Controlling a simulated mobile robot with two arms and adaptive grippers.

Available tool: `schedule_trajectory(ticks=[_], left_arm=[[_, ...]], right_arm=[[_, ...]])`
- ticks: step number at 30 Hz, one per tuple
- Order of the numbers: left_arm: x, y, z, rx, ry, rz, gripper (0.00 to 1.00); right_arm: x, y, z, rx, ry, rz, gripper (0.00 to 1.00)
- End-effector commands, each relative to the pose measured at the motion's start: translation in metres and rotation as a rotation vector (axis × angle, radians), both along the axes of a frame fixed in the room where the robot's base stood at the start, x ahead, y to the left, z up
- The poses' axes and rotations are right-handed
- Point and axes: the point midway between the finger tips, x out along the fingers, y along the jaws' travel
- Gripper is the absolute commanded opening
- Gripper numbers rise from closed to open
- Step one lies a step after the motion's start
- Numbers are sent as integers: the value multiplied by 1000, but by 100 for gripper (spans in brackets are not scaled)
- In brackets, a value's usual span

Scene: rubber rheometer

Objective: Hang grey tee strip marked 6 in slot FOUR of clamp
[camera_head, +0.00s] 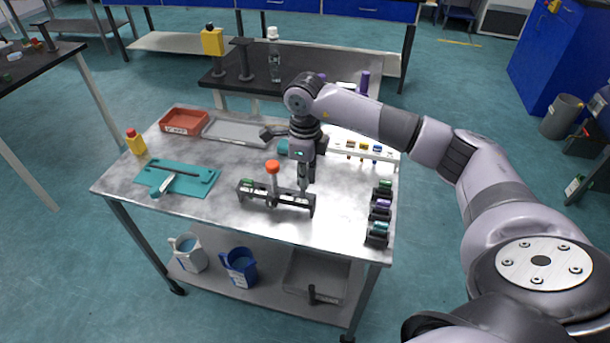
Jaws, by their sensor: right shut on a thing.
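The dark clamp (262,200) is a low, long frame on the steel table, with a red-topped post (272,169) near its middle and a green piece at its left end. My right gripper (303,187) points down over the right part of the clamp. It is shut on a thin grey piece that looks like the tee strip; the fingers hide most of it, and its mark cannot be read. Whether the piece sits in a slot or hangs just above cannot be told. My left gripper is not in view.
Small dark holders with green, purple and teal pieces (379,207) stand at the table's right edge. A pale rack (345,156) with coloured pieces is behind. A teal board (200,188), yellow bottle (137,145), red tray (184,128) and grey tray (232,138) are left and back.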

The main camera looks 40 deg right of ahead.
Motion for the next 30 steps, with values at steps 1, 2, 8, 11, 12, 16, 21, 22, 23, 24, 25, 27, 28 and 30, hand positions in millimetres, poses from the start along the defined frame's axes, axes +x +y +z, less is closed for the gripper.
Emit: schedule_trajectory(ticks=[1,2,8,11,12,16,21,22,23,24,25,27,28,30], left_arm=[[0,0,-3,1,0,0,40],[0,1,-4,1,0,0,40],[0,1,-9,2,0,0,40],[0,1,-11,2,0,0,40],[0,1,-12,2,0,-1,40],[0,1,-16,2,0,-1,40],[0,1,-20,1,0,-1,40],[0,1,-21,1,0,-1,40],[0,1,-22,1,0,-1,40],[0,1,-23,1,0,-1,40],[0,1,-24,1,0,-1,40],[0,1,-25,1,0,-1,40],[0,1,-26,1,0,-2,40],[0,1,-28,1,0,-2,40]], right_arm=[[0,0,-4,0,0,0,0],[0,0,-5,0,0,0,0],[0,0,-12,-1,1,0,0],[0,0,-15,-1,1,0,0],[0,0,-17,-1,1,0,0],[0,0,-21,-1,1,0,0],[0,0,-27,-1,1,0,0],[0,0,-28,-1,1,0,0],[0,0,-29,-1,1,0,0],[0,0,-31,-1,1,0,0],[0,0,-32,0,0,0,0],[0,0,-34,0,0,0,0],[0,0,-35,0,0,0,0],[0,0,-38,0,0,0,0]])
